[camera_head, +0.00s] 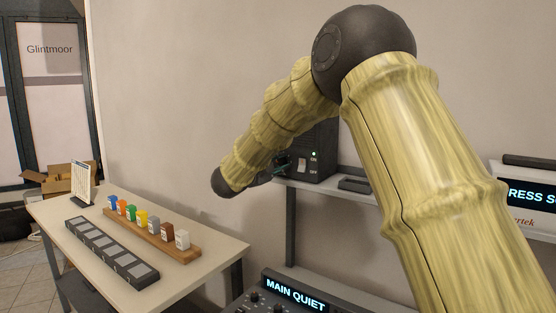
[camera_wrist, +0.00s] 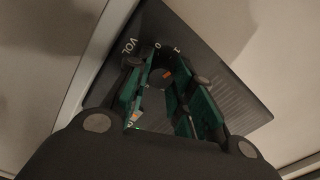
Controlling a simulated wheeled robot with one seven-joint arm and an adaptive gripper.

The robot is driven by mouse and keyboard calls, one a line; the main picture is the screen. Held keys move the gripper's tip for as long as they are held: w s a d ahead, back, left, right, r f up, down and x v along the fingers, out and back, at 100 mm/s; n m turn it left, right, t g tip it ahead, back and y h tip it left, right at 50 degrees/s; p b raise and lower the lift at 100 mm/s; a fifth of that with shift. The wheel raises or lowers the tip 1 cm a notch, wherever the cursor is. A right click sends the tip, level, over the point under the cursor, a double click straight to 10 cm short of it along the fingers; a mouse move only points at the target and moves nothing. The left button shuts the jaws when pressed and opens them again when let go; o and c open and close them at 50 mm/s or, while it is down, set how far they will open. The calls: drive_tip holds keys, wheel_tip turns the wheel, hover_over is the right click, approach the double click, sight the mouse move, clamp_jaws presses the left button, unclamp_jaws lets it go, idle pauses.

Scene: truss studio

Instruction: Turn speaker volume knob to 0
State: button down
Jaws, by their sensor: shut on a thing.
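The speaker (camera_head: 318,160) is a dark box on a grey wall shelf, with a small green light and ON and OFF labels on its front. In the wrist view its dark face (camera_wrist: 228,88) shows tilted, with "VOL", "0" and "1" printed on it. The volume knob (camera_wrist: 165,76) is dark, with a small orange-red mark near the "0" and "1" labels. My gripper (camera_wrist: 160,86) has its green fingers on either side of the knob and is shut on it. In the head view my gripper (camera_head: 281,166) is at the speaker's front, partly hidden by my arm.
The shelf (camera_head: 330,194) also holds a flat dark box (camera_head: 354,185). A table (camera_head: 215,255) at left bears a wooden rack with several coloured items and a grey tray. A console reading "MAIN QUIET" (camera_head: 295,291) is below. A display (camera_head: 530,196) is at right.

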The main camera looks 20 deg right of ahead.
drive_tip(key=n+p, duration=0.4)
drive_tip(key=n, duration=0.2)
drive_tip(key=shift+r+p, duration=0.1)
drive_tip(key=shift+p, duration=0.2)
drive_tip(key=n+p, duration=0.3)
drive_tip(key=n, duration=0.2)
drive_tip(key=shift+p, duration=0.3)
drive_tip(key=shift+n, duration=0.3)
drive_tip(key=c, duration=1.2)
unclamp_jaws()
drive_tip(key=shift+a, duration=0.1)
drive_tip(key=v, duration=1.2)
